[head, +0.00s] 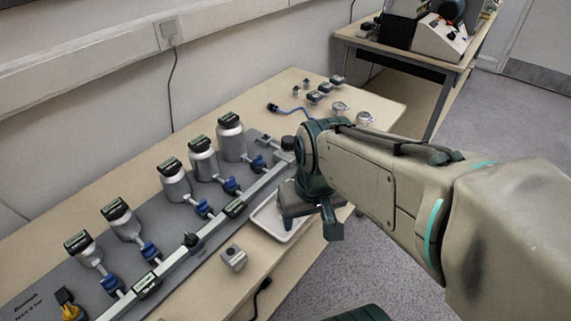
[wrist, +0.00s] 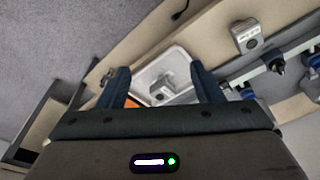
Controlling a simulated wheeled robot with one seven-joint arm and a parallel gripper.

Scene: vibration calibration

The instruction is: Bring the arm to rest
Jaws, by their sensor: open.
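My arm reaches in from the right in the head view, and my gripper (head: 312,210) hangs over the front edge of the table, above a white tray (head: 268,222). In the wrist view my gripper (wrist: 160,84) has its two dark fingers spread apart with nothing held between them. Past the fingers lies the white tray (wrist: 172,60) with a small grey metal block (wrist: 163,88) in it. My gripper and arm hide part of the tray in the head view.
A wooden table (head: 180,290) carries a grey board (head: 60,285) with several metal bottles, blue clamps and a long rail. A small metal block (head: 233,258) sits near the front edge. Small parts lie at the far end. Another table (head: 400,52) with equipment stands behind.

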